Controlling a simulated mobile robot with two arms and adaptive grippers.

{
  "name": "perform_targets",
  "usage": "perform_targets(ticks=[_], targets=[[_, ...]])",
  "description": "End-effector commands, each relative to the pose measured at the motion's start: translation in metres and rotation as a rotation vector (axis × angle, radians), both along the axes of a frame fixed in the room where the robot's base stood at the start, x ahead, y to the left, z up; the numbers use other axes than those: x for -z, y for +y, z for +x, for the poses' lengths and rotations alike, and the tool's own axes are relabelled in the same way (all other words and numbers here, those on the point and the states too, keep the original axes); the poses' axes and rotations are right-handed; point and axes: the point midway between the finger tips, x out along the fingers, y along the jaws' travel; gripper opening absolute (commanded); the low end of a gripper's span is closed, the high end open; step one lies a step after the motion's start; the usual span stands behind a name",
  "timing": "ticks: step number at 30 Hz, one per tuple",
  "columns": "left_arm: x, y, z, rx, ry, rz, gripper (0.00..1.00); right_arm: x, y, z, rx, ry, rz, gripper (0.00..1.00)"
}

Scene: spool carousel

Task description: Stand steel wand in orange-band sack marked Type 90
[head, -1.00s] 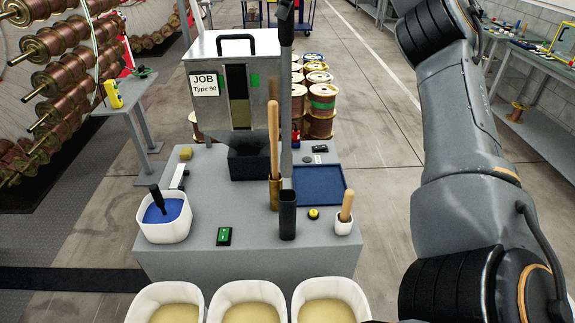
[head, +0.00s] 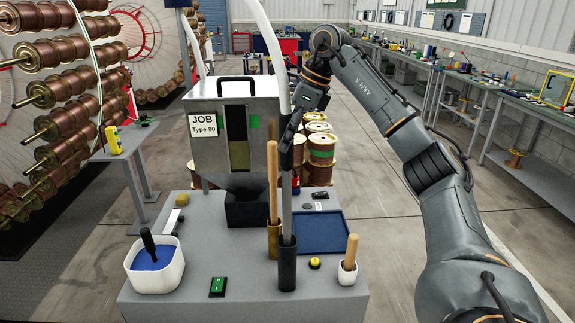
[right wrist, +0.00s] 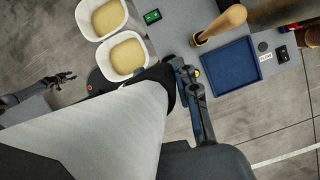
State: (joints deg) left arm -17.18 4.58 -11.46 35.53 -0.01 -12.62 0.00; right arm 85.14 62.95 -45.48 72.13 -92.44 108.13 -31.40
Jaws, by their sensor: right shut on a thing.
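The steel wand (head: 287,205) is a long grey tube. It stands upright with its lower end in a black holder (head: 287,268) at the front of the grey table. A pale hose (head: 270,42) runs up from its top. My right gripper (head: 289,140) is shut on the wand's upper part. In the right wrist view, a large pale tube (right wrist: 120,115) passes beside the dark fingers (right wrist: 192,98) and hides much of the grip. My left gripper (right wrist: 62,77) is small at the left there; its opening is unclear. No orange-band sack shows.
A steel hopper (head: 207,105) marked "JOB Type 90" stands behind the wand. A wooden-handled tool (head: 272,185) stands close left of it. A blue tray (head: 335,232), a white cup (head: 347,276) and a white tub (head: 172,277) are on the table. Open floor lies right.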

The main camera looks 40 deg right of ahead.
Motion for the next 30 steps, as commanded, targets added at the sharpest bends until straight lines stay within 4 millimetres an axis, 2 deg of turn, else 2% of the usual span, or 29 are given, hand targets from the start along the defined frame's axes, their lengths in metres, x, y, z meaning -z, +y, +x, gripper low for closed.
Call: perform_targets(ticks=[3, 8, 15, 28, 29, 30], targets=[[-0.003, 0.000, 0.000, 0.000, 0.000, 0.000, 0.40, 0.018, 0.000, -0.001, 0.001, 0.000, 0.000, 0.00], [-0.004, 0.000, 0.000, 0.000, 0.000, 0.000, 0.40, 0.029, 0.000, 0.000, -0.001, -0.001, 0.000, 0.00], [-0.008, 0.000, 0.000, 0.000, 0.000, 0.000, 0.40, 0.059, 0.000, 0.000, 0.000, -0.001, 0.001, 0.00], [-0.006, 0.000, 0.000, 0.000, 0.000, 0.000, 0.40, 0.067, 0.000, 0.000, -0.001, -0.003, 0.001, 0.00], [-0.006, 0.000, 0.000, 0.000, 0.000, 0.000, 0.40, 0.068, 0.000, 0.000, 0.000, -0.001, 0.001, 0.33], [-0.006, 0.000, 0.000, 0.000, 0.000, 0.000, 0.40, 0.068, 0.000, 0.000, 0.000, -0.001, 0.001, 0.41]])
